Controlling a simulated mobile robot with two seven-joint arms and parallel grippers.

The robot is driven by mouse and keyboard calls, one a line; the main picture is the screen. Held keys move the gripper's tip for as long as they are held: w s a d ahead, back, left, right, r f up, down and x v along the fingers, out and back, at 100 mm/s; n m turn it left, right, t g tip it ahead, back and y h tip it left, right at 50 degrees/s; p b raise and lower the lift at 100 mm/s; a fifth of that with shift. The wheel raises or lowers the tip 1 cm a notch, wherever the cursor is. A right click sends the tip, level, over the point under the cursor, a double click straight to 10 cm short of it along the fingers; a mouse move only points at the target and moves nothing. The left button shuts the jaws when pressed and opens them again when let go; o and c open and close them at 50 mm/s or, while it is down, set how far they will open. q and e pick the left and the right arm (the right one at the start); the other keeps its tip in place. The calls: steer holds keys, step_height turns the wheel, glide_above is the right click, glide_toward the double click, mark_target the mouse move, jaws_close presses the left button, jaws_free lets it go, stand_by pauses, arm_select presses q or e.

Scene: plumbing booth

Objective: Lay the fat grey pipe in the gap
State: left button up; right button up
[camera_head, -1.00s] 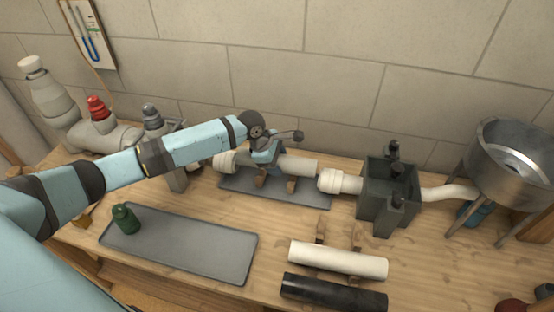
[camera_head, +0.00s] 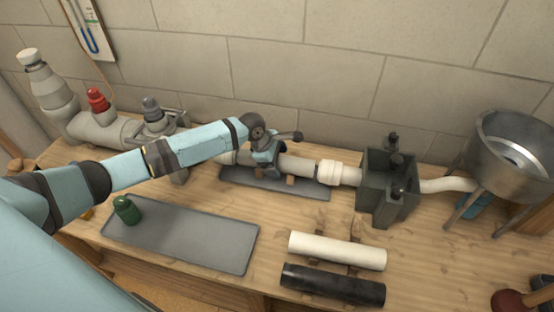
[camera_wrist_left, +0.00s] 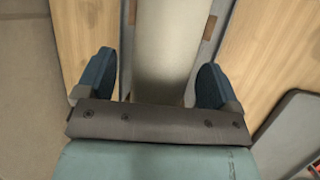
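The fat grey pipe (camera_head: 299,166) lies in the gap in the pipe run, in line with the white collar (camera_head: 330,173) at its right. Wooden supports show under it, above a grey tray (camera_head: 310,190). My left gripper (camera_head: 263,170) is over the pipe's left part and hides some of it, including its left end. In the left wrist view the pipe (camera_wrist_left: 168,45) runs between two blue fingers, which stand apart with space beside the pipe. The left gripper (camera_wrist_left: 155,82) looks open. My right gripper is out of view.
A white pipe (camera_head: 335,251) and a black pipe (camera_head: 330,285) lie at the front. A grey tray (camera_head: 190,240) holds a green bottle-like item (camera_head: 126,210). A dark box (camera_head: 388,190) and a metal basin (camera_head: 512,150) stand right; the wall is behind.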

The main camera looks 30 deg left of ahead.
arm_select(q)
steer(key=p+v, duration=0.1)
steer(key=v, duration=1.2)
steer(key=shift+a+r, duration=0.15)
steer(key=shift+r, duration=0.2)
steer(key=shift+s, duration=0.15)
